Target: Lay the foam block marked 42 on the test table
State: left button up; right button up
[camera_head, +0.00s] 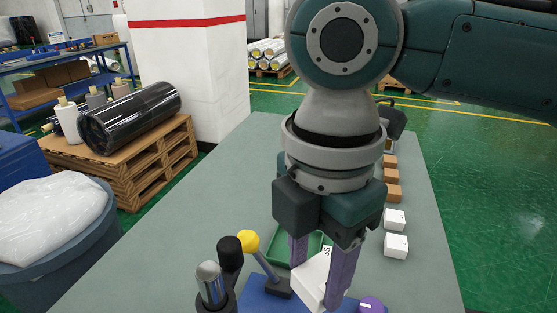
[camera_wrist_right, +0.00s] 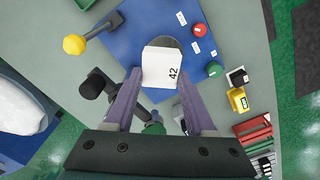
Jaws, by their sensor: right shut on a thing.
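The white foam block marked 42 (camera_wrist_right: 161,66) shows its number in the right wrist view. In the head view the block (camera_head: 311,279) is partly hidden behind a finger. My right gripper (camera_head: 314,286) is shut on it with purple fingers, which also show in the wrist view (camera_wrist_right: 163,84). The block is over a blue plate (camera_wrist_right: 126,45) on the grey table (camera_head: 160,255). A dark grey round part shows behind the block's far edge. I cannot tell the gap below the block. My left gripper is not in view.
A yellow-knobbed lever (camera_head: 249,242) and dark knobbed posts (camera_head: 229,252) stand left of the gripper. A green tray (camera_head: 282,248) lies behind it. White boxes (camera_head: 396,246) and brown boxes line the right. Red (camera_wrist_right: 214,68) and green (camera_wrist_right: 199,28) buttons are on the plate's right.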

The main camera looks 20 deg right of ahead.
notch_tip(320, 180, down, 5)
jog(key=s+a+n, duration=0.2)
jog(key=n, duration=0.5)
jog(key=shift+s+n, duration=0.25)
jog(key=shift+n, duration=0.05)
jog(key=shift+a, duration=0.1)
notch_tip(320, 180, down, 5)
jog(key=shift+r+b, duration=0.15)
jog(key=shift+b, duration=1)
jog(key=shift+f, duration=0.2)
jog(key=shift+p, duration=0.45)
jog(key=shift+f, duration=0.1)
